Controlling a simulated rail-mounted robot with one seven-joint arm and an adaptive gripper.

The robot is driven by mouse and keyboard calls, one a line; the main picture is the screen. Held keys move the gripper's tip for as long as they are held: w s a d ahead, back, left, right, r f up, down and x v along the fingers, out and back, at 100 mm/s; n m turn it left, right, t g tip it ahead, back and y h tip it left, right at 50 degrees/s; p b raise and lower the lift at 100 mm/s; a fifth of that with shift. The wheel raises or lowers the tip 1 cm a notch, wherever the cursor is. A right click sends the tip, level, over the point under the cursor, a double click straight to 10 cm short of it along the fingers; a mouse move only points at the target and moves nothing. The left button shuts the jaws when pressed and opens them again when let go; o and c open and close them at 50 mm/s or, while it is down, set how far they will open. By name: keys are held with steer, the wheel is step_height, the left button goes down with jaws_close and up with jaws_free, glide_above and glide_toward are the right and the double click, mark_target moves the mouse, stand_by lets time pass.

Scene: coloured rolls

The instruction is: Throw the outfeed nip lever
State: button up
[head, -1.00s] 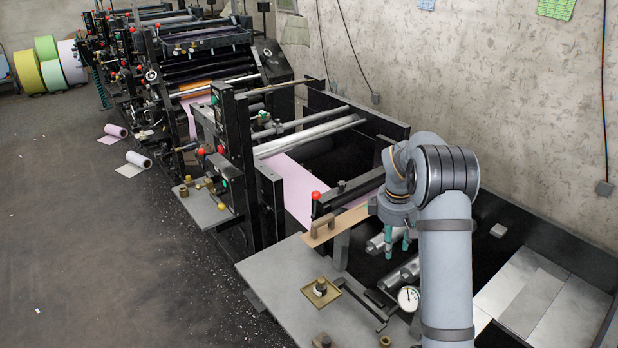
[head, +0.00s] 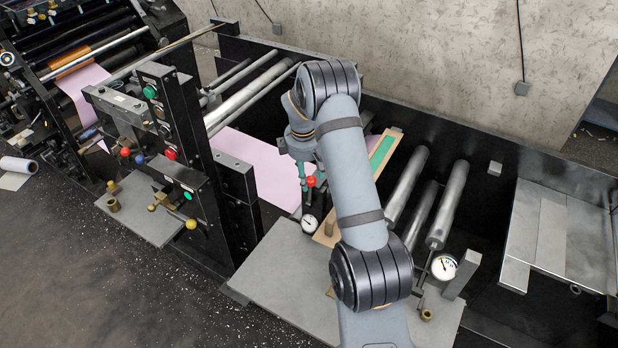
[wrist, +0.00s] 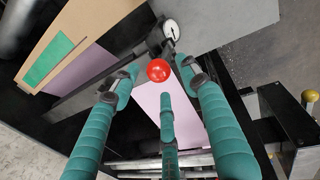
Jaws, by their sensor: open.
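A lever with a red ball knob (head: 311,181) stands by the outfeed rollers, beside the pink web (head: 255,165). I take it for the nip lever; no label is readable. My gripper (head: 302,176) is close to the knob in the head view, partly hidden by my arm. In the wrist view my gripper (wrist: 160,84) has its teal fingers spread, with the red knob (wrist: 159,70) showing between and near the fingertips. I cannot tell whether any finger touches it. The lever's shaft is mostly hidden behind the knob.
A dial gauge (head: 309,224) sits near the lever; another gauge (head: 443,266) is at the right. A tan board with a green panel (head: 382,151) lies behind my arm. Metal rollers (head: 447,205) are right of it. The black press frame (head: 191,125) rises at the left.

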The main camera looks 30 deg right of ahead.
mark_target(310, 178)
steer(key=f, duration=0.2)
steer(key=shift+d+f+p, duration=0.35)
steer(key=shift+d+f, duration=0.05)
steer(key=shift+w+f, duration=0.1)
steer(key=shift+f, duration=0.2)
steer(key=shift+c, duration=0.6)
steer(key=shift+a, duration=0.1)
jaws_close()
